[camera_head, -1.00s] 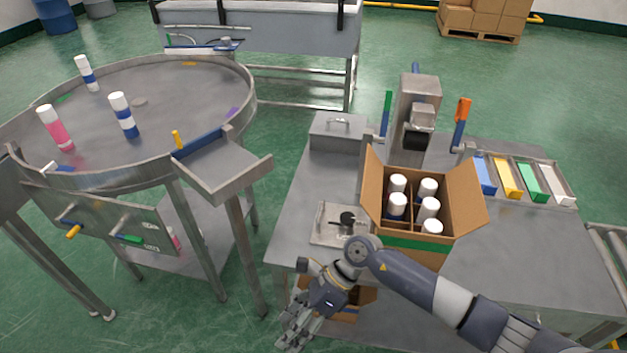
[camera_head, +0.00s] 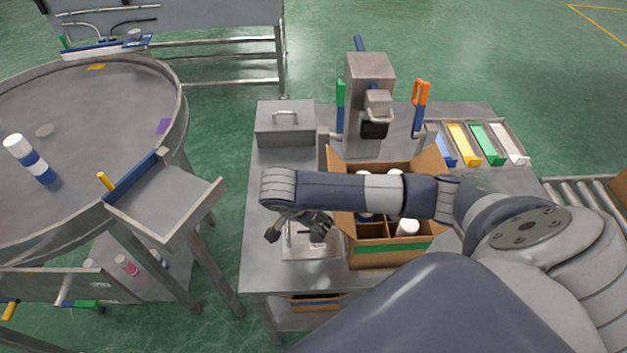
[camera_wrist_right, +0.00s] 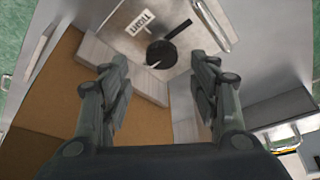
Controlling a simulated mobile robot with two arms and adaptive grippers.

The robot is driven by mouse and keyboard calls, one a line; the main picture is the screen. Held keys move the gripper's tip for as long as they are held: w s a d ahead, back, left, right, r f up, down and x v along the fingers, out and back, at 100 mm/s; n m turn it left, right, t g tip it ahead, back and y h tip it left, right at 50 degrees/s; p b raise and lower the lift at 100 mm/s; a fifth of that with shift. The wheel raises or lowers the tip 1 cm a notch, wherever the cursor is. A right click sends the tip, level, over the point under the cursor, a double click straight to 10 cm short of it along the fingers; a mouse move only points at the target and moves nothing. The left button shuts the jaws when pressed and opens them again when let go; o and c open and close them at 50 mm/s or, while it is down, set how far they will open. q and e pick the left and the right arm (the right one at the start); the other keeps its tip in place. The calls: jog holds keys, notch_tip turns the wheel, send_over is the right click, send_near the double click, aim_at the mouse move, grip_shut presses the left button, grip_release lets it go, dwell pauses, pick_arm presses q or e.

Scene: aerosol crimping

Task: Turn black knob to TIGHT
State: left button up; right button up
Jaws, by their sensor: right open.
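The black knob (camera_wrist_right: 161,53) sits on a metal plate (camera_wrist_right: 190,50) in the right wrist view. Its dark lever points to the upper right, and a small pale mark shows at its lower left. A white label reading TIGHT (camera_wrist_right: 138,23) lies just above left of the knob. My right gripper (camera_wrist_right: 160,72) is open and empty, its fingers apart on either side of the knob in that view; I see no contact. In the head view my right gripper (camera_head: 300,228) is over the plate (camera_head: 311,252) and hides the knob. My left gripper is not in view.
A cardboard box (camera_head: 388,252) with white-capped cans stands right beside the plate, under my right arm. A lidded metal box (camera_head: 285,125) and a press (camera_head: 369,75) stand behind. A round table (camera_head: 90,110) is at left.

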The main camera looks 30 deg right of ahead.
jog(key=x, duration=0.4)
jog(key=shift+w+p, duration=0.15)
jog(key=shift+p, duration=0.2)
jog(key=shift+d+f, duration=0.15)
jog(key=shift+f, duration=0.4)
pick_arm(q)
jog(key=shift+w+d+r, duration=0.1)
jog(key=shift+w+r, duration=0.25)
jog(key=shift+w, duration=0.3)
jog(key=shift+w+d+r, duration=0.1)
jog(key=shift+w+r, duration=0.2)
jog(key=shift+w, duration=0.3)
pick_arm(e)
jog(key=shift+w, duration=0.1)
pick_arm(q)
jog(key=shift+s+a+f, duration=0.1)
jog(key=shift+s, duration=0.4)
pick_arm(e)
jog(key=c, duration=1.1)
